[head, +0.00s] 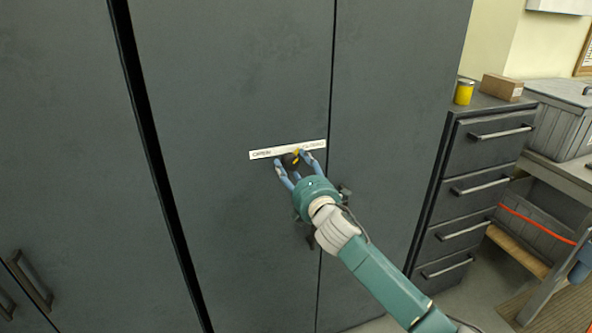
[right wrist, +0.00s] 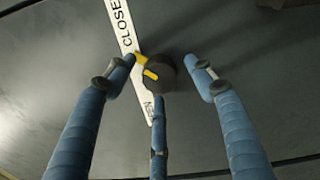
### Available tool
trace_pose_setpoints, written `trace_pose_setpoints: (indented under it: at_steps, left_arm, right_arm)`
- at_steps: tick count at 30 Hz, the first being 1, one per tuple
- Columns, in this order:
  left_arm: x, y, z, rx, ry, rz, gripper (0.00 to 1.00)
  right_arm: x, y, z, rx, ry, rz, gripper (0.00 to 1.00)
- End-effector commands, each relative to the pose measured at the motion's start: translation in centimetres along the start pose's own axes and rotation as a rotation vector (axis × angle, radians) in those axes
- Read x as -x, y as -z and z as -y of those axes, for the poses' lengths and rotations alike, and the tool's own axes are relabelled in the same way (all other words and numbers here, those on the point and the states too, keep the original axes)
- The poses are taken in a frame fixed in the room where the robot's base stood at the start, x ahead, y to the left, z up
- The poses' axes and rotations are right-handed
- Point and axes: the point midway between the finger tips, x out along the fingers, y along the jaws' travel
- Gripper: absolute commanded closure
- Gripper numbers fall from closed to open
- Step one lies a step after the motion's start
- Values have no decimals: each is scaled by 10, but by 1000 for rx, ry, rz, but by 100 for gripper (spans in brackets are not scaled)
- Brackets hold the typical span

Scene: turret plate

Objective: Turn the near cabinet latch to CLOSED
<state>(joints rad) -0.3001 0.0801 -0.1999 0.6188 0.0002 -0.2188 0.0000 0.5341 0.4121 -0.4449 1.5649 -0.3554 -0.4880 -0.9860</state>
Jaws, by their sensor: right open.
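The near cabinet latch is a dark round knob (right wrist: 160,76) with a yellow pointer (right wrist: 147,67). In the head view the latch (head: 289,161) sits just below a white label strip (head: 274,152) on the dark grey cabinet door. OPEN is at the strip's left end and CLOSED at its right. The yellow pointer leans up and right, toward the CLOSED side. My right gripper (head: 289,166) is open, with its blue fingers spread around the knob. In the right wrist view one fingertip is close to the pointer; contact is unclear. My left gripper is not in view.
A drawer unit (head: 478,184) stands right of the cabinet, with a yellow can (head: 464,92) and a brown box (head: 502,88) on top. Grey crates (head: 560,110) are farther right. Another cabinet door with handles (head: 30,281) is at lower left.

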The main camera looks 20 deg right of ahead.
Motion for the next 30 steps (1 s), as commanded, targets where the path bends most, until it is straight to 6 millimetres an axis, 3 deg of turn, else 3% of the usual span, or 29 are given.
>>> trace_pose_setpoints:
  at_steps: [5, 15, 21, 30]
  left_arm:
    - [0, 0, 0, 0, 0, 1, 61]
    - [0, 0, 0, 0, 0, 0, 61]
    - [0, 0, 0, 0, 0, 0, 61]
    - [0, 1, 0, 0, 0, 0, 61]
  right_arm:
    - [14, 0, 1, 1, 1, 0, 46]
    - [81, 0, 2, 2, 3, -1, 46]
    - [110, 0, 2, -1, 3, 0, 46]
    - [120, 0, 1, 0, 1, 1, 46]
